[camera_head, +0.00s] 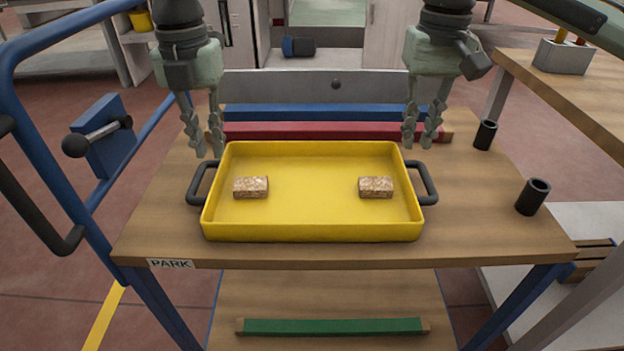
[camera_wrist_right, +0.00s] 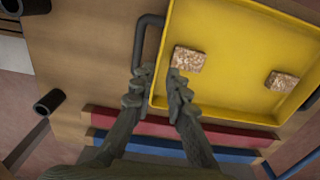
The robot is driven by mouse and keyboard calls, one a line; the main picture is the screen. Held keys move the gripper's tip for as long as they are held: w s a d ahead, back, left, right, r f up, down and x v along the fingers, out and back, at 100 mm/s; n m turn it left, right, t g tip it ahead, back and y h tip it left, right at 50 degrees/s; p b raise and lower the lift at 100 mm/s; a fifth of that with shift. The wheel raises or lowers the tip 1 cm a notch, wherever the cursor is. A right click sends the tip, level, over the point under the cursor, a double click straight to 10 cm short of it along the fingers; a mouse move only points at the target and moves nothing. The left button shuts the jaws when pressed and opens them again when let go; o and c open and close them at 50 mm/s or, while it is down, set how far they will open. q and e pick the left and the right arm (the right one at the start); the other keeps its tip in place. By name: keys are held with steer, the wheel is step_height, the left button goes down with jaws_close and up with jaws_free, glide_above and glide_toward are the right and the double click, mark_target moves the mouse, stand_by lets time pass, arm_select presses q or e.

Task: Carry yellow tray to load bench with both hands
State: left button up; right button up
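The yellow tray (camera_head: 312,232) lies flat on a wooden cart top marked PARK. It has a dark handle at the left (camera_head: 198,184) and one at the right (camera_head: 430,184). Two speckled brown blocks, left (camera_head: 251,187) and right (camera_head: 376,187), lie inside it. My left gripper (camera_head: 209,154) is open and empty, above and behind the left handle near the tray's back corner. My right gripper (camera_head: 421,143) is open, above and behind the right handle. In the right wrist view, its fingers (camera_wrist_right: 156,90) are apart, with the handle (camera_wrist_right: 139,42) beyond them.
Blue (camera_head: 320,112) and red (camera_head: 318,131) bars lie behind the tray. Two dark cups (camera_head: 533,197) stand at the cart's right. A blue rail (camera_head: 38,150) borders the left. A wooden bench (camera_head: 570,88) stands at the right. A green bar (camera_head: 333,326) lies on the lower shelf.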

mark_target(216, 176)
arm_select(q)
steer(key=shift+s, duration=0.15)
arm_select(e)
steer(key=shift+s, duration=0.15)
